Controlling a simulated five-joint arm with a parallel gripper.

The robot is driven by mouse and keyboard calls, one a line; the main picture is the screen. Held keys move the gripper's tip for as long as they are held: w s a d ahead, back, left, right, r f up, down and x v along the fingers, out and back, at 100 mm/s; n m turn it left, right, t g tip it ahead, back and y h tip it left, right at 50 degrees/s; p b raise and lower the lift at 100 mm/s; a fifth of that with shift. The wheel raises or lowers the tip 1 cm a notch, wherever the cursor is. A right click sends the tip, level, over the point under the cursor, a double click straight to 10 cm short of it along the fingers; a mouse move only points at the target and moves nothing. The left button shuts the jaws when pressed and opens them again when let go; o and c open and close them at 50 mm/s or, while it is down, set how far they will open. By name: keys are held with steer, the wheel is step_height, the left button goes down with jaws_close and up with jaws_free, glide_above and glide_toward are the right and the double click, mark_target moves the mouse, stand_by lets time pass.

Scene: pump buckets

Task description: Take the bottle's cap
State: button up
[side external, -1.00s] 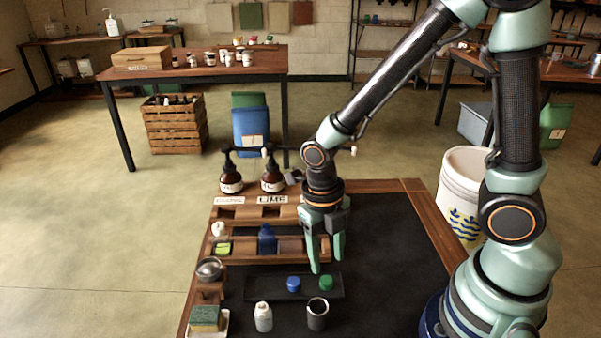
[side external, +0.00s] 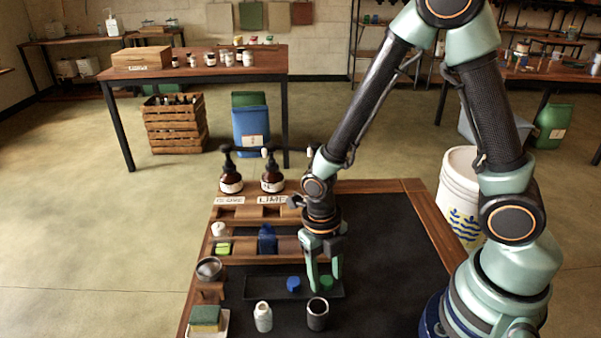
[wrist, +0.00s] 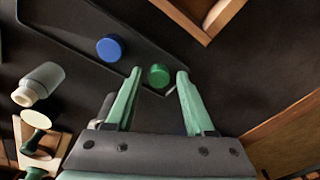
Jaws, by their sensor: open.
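A green cap (side external: 327,283) and a blue cap (side external: 293,284) lie on a dark tray (side external: 262,290). In the wrist view the green cap (wrist: 158,75) sits between my open fingers, with the blue cap (wrist: 110,47) outside them to the left. My gripper (side external: 325,285) points down, its fingertips low at the tray's right end, on either side of the green cap. A white bottle (side external: 263,318) stands uncapped in front of the tray. Which cap belongs to the bottle cannot be told.
A dark cup (side external: 317,315) stands right of the bottle, close to my gripper. A wooden rack with a blue bottle (side external: 267,240) stands behind the tray. A sponge (side external: 206,318) and small bowl (side external: 209,268) are at left. The dark mat (side external: 385,260) is clear at right.

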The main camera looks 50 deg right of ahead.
steer(key=shift+c, duration=0.3)
jaws_close()
steer(key=shift+r, duration=0.1)
steer(key=shift+r, duration=2.95)
steer(key=shift+w, duration=0.1)
